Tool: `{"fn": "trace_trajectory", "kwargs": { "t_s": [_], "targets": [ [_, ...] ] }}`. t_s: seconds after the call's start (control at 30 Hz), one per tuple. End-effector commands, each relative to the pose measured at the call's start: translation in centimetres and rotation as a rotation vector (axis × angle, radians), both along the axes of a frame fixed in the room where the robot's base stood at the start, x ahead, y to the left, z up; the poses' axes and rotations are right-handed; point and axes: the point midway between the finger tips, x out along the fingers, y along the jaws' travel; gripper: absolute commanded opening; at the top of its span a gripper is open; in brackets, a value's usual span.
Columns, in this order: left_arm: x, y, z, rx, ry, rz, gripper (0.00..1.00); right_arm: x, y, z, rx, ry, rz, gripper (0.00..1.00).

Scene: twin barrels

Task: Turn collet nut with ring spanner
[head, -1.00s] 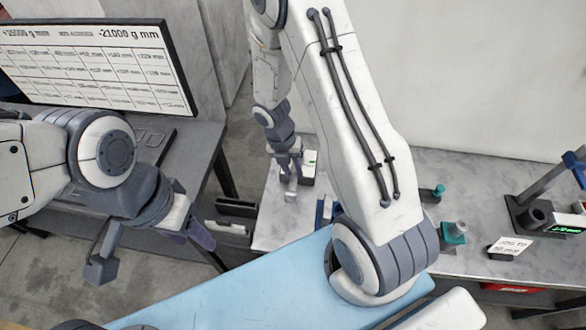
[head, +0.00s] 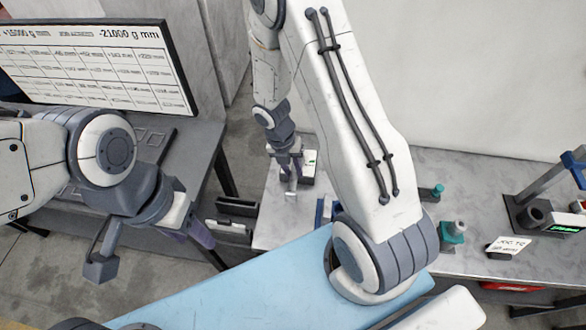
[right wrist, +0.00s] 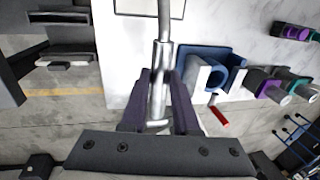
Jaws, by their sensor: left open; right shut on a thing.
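My right gripper (head: 291,170) is at the left end of the far marble bench in the head view. In the right wrist view its purple fingers (right wrist: 158,112) are shut on a grey metal bar, which looks like the ring spanner's handle (right wrist: 162,70). The bar runs up out of that view, so its ring end is hidden. A small pale end of it shows below the gripper in the head view (head: 291,195). My left gripper (head: 190,228) is open and empty, over the floor beside the desk. I cannot make out the collet nut.
A blue fixture (right wrist: 215,65) stands right of the held bar. Teal-based holders (head: 452,232) and a small sign (head: 508,246) stand on the bench, with a stand (head: 545,215) further right. A monitor (head: 95,65) is at left. A light blue surface (head: 260,285) lies in front.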

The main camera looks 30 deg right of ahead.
Motion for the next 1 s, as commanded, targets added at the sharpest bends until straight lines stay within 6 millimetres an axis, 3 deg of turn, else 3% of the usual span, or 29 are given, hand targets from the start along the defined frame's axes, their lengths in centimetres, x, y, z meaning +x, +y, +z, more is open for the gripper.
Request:
{"fn": "trace_trajectory", "kwargs": {
  "t_s": [1.0],
  "targets": [
    [0.00, 0.00, 0.57, 0.000, 0.000, 0.000, 0.50, 0.01, 0.00, 0.02, 0.000, 0.000, 0.001, 0.00]
  ]
}}
